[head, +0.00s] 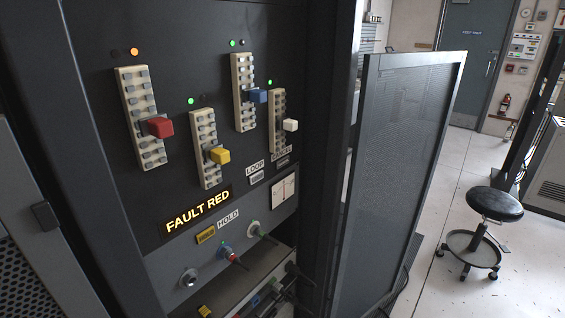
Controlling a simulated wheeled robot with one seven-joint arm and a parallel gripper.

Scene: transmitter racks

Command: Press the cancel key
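The rack's dark front panel (200,60) fills the left half of the head view. Small labelled keys sit on its lower part. One key (283,162) at the right has a label (281,153) too small and slanted to read surely; I cannot tell whether it is the cancel key. Left of it is a pale key (257,178) under the label LOOP. A yellow key (206,236) sits beside the label HOLD. A lit display (198,212) reads FAULT RED. My gripper is not in view.
Cream strips carry red (161,128), yellow (220,156), blue (259,96) and white (290,125) blocks. A meter (284,193) and jacks with plugs are lower down. An open mesh door (400,170) stands right of the rack. A stool (495,205) is on open floor.

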